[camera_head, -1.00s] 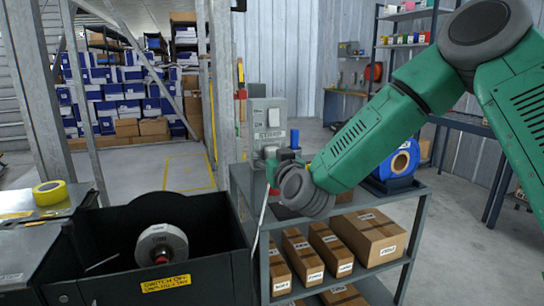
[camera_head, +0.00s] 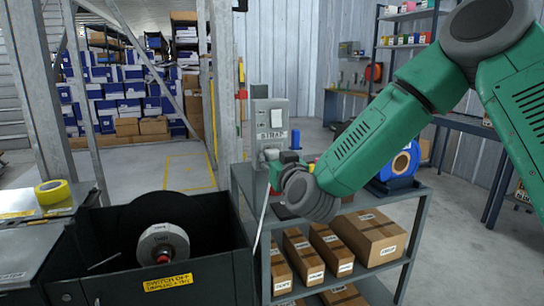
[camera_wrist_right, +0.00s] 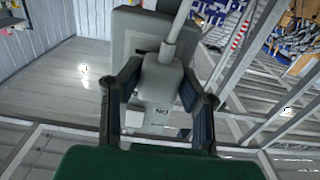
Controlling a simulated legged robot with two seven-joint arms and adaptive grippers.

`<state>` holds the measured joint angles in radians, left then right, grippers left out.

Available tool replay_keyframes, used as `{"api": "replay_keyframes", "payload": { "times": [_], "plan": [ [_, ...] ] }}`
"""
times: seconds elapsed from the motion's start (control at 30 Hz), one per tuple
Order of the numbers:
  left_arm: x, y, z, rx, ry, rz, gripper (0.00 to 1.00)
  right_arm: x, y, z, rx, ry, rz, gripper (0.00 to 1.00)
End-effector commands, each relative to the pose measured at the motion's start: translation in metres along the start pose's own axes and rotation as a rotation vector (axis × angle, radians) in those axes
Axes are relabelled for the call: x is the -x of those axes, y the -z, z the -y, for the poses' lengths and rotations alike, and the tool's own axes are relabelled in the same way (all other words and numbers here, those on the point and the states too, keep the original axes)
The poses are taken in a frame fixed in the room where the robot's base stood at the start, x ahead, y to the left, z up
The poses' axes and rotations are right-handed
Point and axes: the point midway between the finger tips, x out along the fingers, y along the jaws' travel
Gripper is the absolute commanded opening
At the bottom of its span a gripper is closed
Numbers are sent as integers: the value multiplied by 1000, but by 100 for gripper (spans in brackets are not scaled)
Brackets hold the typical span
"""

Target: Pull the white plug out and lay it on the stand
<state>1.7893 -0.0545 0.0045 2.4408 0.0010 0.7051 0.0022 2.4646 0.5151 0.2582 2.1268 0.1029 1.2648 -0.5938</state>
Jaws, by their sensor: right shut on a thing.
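The white plug (camera_wrist_right: 163,82) sits between the fingers of my right gripper (camera_wrist_right: 160,102) in the right wrist view, with its pale cable running up out of frame. My right gripper is shut on it. A grey socket box (camera_head: 271,118) with a white switch stands above the rack in the head view, and the plug is at its lower part. In the head view my right gripper (camera_head: 276,166) partly covers the plug. I cannot tell whether the plug is still seated. The grey rack (camera_head: 392,207) below has a bare top shelf edge. My left gripper is not in view.
A blue reel (camera_head: 402,163) stands on the rack's right side. Several cartons (camera_head: 368,235) fill the shelf below. A cable hangs at the rack's left edge.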

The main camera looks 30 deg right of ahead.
Motion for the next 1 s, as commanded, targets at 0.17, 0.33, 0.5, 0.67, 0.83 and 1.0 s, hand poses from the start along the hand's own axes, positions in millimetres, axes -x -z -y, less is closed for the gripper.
{"api": "replay_keyframes", "payload": {
  "times": [0.17, 0.33, 0.5, 0.67, 0.83, 1.0],
  "plan": [
    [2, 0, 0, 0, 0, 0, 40, 7, 0, 0, 0, 0, 0, 0],
    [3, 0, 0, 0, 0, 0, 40, 14, 1, 0, 0, 0, -1, 0],
    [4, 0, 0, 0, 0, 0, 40, 21, 1, 1, 1, 0, 0, 0],
    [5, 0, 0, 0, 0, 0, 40, 28, 1, 0, 1, -1, -1, 0],
    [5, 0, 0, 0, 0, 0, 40, 34, 0, 0, 0, 0, 0, 0],
    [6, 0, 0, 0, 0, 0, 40, 41, 0, 0, 0, 0, 0, 0]
  ]
}}
